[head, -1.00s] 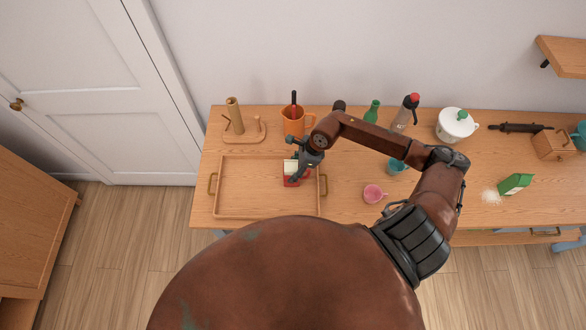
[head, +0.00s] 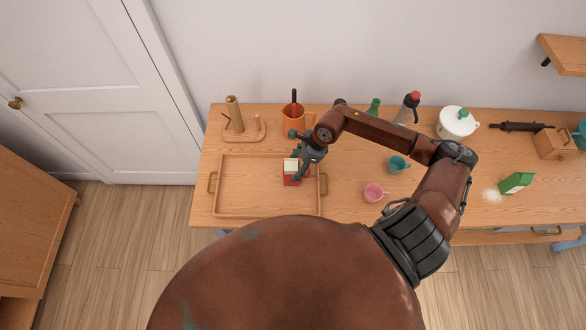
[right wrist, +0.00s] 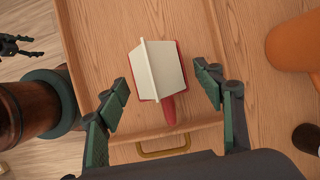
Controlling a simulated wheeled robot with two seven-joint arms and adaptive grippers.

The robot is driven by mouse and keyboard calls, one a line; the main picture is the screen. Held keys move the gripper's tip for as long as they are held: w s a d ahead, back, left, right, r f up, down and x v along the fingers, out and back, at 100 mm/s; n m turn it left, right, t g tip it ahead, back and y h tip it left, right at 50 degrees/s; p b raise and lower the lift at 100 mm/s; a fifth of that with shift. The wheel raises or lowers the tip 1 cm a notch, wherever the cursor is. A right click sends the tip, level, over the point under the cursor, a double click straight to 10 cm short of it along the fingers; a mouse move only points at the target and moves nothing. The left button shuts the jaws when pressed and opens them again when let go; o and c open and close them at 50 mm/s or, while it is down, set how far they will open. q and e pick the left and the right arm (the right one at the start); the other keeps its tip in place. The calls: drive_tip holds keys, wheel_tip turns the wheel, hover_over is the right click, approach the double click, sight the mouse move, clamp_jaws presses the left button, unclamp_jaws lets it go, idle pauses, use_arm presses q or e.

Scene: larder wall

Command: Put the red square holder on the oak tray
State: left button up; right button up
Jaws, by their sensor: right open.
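The red square holder (head: 291,180), with a cream block-like filling (head: 290,165) standing in it, rests inside the right end of the oak tray (head: 236,213). In the right wrist view the holder (right wrist: 169,110) shows as a red rim and tab around the cream piece, over the tray floor (right wrist: 110,30). My right gripper (head: 299,168) is open just above and beside it. In the wrist view its fingers (right wrist: 163,90) stand apart on either side of the holder, with gaps. A dark jaw, seemingly my left gripper (right wrist: 16,45), shows at the upper left edge.
A pink cup (head: 374,193), teal cup (head: 398,164), green bottle (head: 374,107) and white pot (head: 456,124) stand to the right. The tray's left part is clear.

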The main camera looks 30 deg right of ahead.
drive_tip(key=b+v, duration=0.2)
drive_tip(key=v, duration=0.7)
drive_tip(key=shift+r, duration=0.35)
drive_tip(key=shift+s+d, duration=0.1)
